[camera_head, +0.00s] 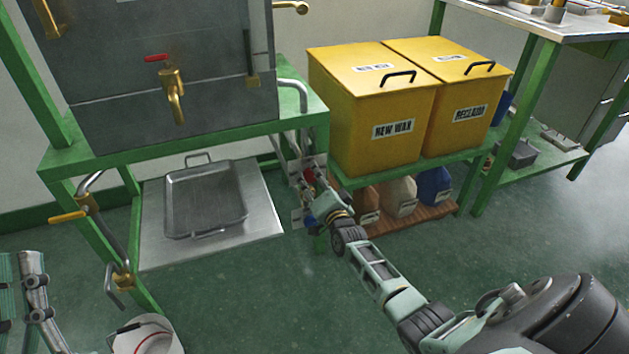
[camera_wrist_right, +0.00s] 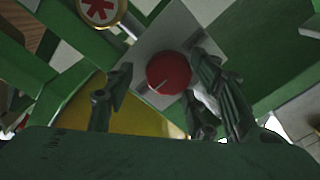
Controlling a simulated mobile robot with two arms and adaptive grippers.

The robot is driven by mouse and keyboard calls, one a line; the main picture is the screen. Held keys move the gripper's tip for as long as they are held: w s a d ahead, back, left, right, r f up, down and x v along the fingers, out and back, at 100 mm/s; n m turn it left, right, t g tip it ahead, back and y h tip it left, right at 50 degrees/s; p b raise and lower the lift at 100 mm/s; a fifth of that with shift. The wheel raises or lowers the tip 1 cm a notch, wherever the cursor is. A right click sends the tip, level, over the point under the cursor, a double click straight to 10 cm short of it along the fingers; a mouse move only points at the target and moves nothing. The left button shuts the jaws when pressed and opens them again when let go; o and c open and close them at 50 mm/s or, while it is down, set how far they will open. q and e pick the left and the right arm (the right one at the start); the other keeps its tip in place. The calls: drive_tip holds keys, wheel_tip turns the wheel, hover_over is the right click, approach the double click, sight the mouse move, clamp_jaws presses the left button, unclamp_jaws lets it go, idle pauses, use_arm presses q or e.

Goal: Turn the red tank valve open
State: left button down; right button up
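A red valve handle (camera_head: 157,58) sits on a brass tap (camera_head: 172,95) on the front of the grey tank (camera_head: 110,100). My right gripper (camera_head: 316,196) is away from that tap, low beside the tank stand's right leg. In the right wrist view, a round red knob (camera_wrist_right: 169,73) on a pale plate lies between the spread fingers of my right gripper (camera_wrist_right: 165,92). The fingers are open; I cannot tell whether they touch the knob. In the head view the gripper largely hides this knob.
Yellow NEW WAX (camera_head: 358,105) and RECLAIM (camera_head: 470,95) bins stand on a green stand at the right. A metal tray (camera_head: 238,210) lies under the tank. A yellow-handled valve (camera_head: 68,217) is on the left pipe.

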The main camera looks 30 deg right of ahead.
drive_tip(key=shift+a, duration=0.25)
drive_tip(key=shift+s+a, duration=0.2)
drive_tip(key=shift+s, duration=0.4)
drive_tip(key=v, duration=1)
drive_tip(key=shift+s, duration=0.4)
